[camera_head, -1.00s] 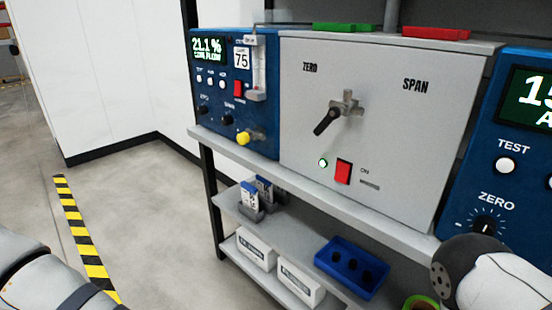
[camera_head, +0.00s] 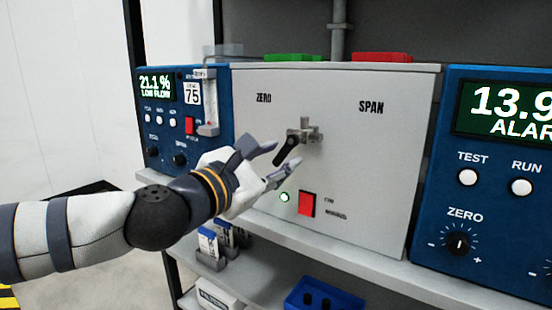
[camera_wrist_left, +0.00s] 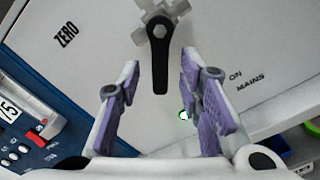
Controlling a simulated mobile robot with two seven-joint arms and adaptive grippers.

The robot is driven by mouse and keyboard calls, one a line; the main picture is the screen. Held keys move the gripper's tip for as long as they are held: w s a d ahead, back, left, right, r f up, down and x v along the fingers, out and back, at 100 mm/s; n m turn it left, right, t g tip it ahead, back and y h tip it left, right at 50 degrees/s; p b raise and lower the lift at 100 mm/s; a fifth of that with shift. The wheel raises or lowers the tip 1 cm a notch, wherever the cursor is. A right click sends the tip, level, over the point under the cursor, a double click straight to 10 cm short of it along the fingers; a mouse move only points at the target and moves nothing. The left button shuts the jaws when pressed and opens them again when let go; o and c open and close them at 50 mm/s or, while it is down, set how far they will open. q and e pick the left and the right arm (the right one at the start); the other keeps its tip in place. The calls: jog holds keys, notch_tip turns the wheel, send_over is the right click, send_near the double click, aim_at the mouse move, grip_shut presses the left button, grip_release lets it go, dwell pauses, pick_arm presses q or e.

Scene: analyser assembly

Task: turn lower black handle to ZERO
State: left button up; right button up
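The black handle (camera_head: 287,151) sits on a metal valve (camera_head: 305,134) on the front of the grey panel box (camera_head: 370,180). It points down and to the left in the head view, with ZERO printed above left and SPAN above right. My left gripper (camera_head: 281,163) is open, with its fingers either side of the handle's lower end. In the left wrist view the handle (camera_wrist_left: 160,70) shows between and ahead of the open purple-padded fingers (camera_wrist_left: 165,105), with visible gaps on both sides. My right gripper is not in view.
A red switch (camera_head: 306,203) and a lit green lamp (camera_head: 284,197) are below the handle. Blue analyser units stand left (camera_head: 155,125) and right (camera_head: 490,200) of the box. The shelf edge (camera_head: 340,262) runs below.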

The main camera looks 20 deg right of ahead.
pick_arm(q)
jog(key=shift+w+d, duration=0.15)
grip_shut()
jog(key=shift+w+a+r+m+p, duration=0.25)
jog(key=shift+r+m, duration=0.3)
jog(key=shift+m, duration=1.25)
jog(key=shift+w+a+r+m+p, duration=0.15)
jog(key=shift+r+m+p, duration=0.25)
jog(key=shift+m, duration=1.4)
jog(key=shift+w+a+r+m+p, duration=0.2)
jog(key=shift+r+m, duration=0.45)
jog(key=shift+m, duration=1.15)
grip_release()
